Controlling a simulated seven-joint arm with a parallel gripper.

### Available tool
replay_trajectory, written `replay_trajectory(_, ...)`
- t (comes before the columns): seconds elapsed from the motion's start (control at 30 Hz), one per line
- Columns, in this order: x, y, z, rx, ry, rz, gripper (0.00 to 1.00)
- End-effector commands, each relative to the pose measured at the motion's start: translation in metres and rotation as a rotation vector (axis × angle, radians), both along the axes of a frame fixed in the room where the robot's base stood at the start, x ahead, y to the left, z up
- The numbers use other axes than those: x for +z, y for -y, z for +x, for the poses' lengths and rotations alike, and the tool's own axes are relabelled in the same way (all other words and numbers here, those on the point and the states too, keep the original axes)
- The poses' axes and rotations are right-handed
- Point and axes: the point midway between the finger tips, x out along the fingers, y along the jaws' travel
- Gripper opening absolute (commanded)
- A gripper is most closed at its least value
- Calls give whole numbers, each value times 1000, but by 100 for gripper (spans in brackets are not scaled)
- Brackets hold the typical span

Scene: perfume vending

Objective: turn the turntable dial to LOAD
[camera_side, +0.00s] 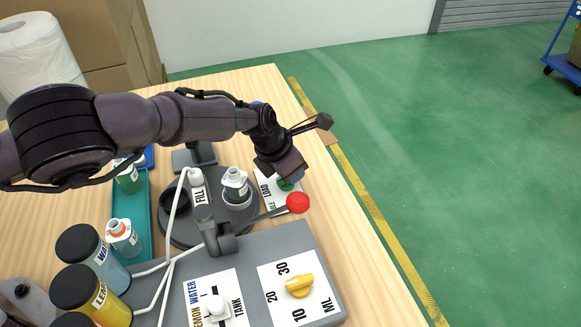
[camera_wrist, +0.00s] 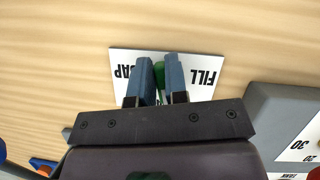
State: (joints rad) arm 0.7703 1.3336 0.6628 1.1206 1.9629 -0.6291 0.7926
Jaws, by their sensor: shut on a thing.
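The turntable dial is a green knob (camera_wrist: 160,72) on a white card (camera_wrist: 205,92). In the wrist view, CAP shows left of it and FILL right of it, both upside down. LOAD is readable on the card (camera_side: 265,190) in the side view. My gripper (camera_side: 290,177) points down over the card, its blue fingers (camera_wrist: 161,82) shut on the dial from both sides. Only a little green shows under the fingers in the side view. I cannot tell where the dial points. The dark grey turntable (camera_side: 178,238) is left of the card, with a white-capped bottle (camera_side: 235,184) on it.
A red-knobbed lever (camera_side: 297,203) stands close in front of my gripper. The grey panel with a yellow ML dial (camera_side: 299,286) and white tank knob (camera_side: 213,306) is nearer the camera. A teal tray (camera_side: 145,205) holds bottles. The table's right edge is close.

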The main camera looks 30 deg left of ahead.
Motion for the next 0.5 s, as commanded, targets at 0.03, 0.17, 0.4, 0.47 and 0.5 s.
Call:
replay_trajectory(0.03,-3,0,-2,-30,-7,-1,0)
replay_trajectory(0.17,-3,1,-2,-109,-6,0,0)
replay_trajectory(0.4,-4,2,-4,-197,-7,1,0)
replay_trajectory(0.47,-4,2,-4,-209,-7,1,0)
replay_trajectory(0.5,-4,2,-4,-215,-7,2,0)
